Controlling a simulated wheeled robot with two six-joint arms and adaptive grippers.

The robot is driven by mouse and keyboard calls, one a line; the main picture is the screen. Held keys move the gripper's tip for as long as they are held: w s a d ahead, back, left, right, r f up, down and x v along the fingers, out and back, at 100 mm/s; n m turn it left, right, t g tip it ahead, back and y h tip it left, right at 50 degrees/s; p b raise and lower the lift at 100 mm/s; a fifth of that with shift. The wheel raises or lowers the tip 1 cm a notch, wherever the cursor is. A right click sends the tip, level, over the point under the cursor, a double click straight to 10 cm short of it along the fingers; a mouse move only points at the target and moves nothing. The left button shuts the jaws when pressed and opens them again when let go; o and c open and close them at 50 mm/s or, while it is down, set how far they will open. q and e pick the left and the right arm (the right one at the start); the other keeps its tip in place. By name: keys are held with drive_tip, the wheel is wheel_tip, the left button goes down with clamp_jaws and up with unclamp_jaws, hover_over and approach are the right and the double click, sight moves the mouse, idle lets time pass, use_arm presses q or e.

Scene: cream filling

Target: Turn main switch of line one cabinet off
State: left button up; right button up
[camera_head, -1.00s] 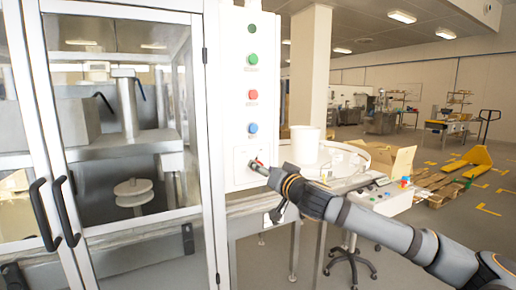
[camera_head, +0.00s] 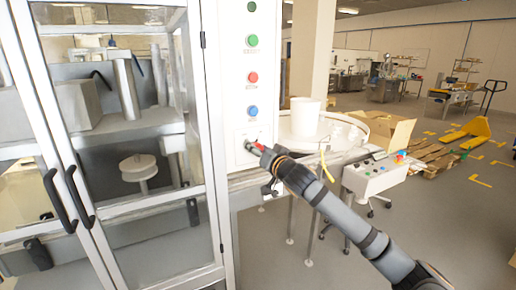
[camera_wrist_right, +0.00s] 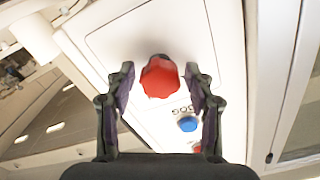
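The line one cabinet's white control panel (camera_head: 233,100) stands upright at the centre of the head view. Its red main switch (camera_head: 259,147) is low on the panel, below the buttons, partly hidden by my right gripper (camera_head: 266,153). In the right wrist view the red switch knob (camera_wrist_right: 160,77) sits between the two fingers of my right gripper (camera_wrist_right: 160,80). The fingers are apart, one on each side of the knob, with a small gap visible on each side. The knob's exact turn angle is hard to tell. My left gripper is not in view.
Green (camera_head: 252,41), red (camera_head: 252,77) and blue (camera_head: 252,111) buttons sit above the switch. A glass-doored cabinet (camera_head: 120,130) stands left. A round table with a white tub (camera_head: 305,115) and a small control box (camera_head: 375,178) stand right. Floor is open at lower right.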

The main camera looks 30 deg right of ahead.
drive_tip(key=c, duration=0.9)
drive_tip(key=shift+c, duration=0.2)
drive_tip(key=shift+n, duration=0.3)
drive_tip(key=n+p, duration=0.1)
drive_tip(key=n, duration=0.2)
drive_tip(key=shift+r+p, duration=0.15)
drive_tip(key=shift+p, duration=0.2)
drive_tip(key=n+p, duration=0.1)
drive_tip(key=n, duration=0.2)
drive_tip(key=shift+a+n+p, duration=0.15)
drive_tip(key=shift+n+p, duration=0.15)
drive_tip(key=shift+p, duration=0.1)
drive_tip(key=n+p, duration=0.2)
drive_tip(key=n, duration=0.2)
drive_tip(key=shift+n+p, duration=0.65)
drive_tip(key=shift+n, duration=0.65)
drive_tip(key=shift+f, duration=0.2)
